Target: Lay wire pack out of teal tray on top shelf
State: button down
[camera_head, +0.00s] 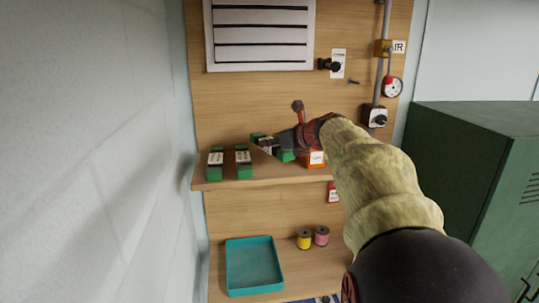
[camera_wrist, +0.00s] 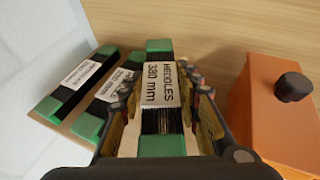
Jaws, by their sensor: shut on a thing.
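In the head view my gripper (camera_head: 277,145) is at the top shelf (camera_head: 276,175), partly hiding the held pack. Whether that pack touches the shelf I cannot tell. Two similar packs (camera_head: 215,163) (camera_head: 243,162) lie on the shelf to its left, also seen in the wrist view (camera_wrist: 75,82) (camera_wrist: 112,88). The teal tray (camera_head: 228,268) sits below on the lower surface and looks empty.
An orange box (camera_wrist: 268,115) with a black knob stands close right of my gripper on the shelf. Yellow (camera_head: 304,239) and pink (camera_head: 321,236) spools stand below. A white wall is at left, a green cabinet (camera_head: 470,165) at right.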

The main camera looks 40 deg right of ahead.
aim_at(271, 164)
jog(key=shift+w+d+f, duration=0.15)
jog(key=shift+w+f, duration=0.45)
jog(key=shift+f, duration=1.55)
jog(key=shift+d+f, duration=0.1)
jog(key=shift+f, duration=0.05)
jog(key=shift+f+b, duration=0.15)
jog(key=shift+b, duration=0.15)
jog(key=c, duration=1.4)
grip_release()
jog(key=shift+o, duration=0.5)
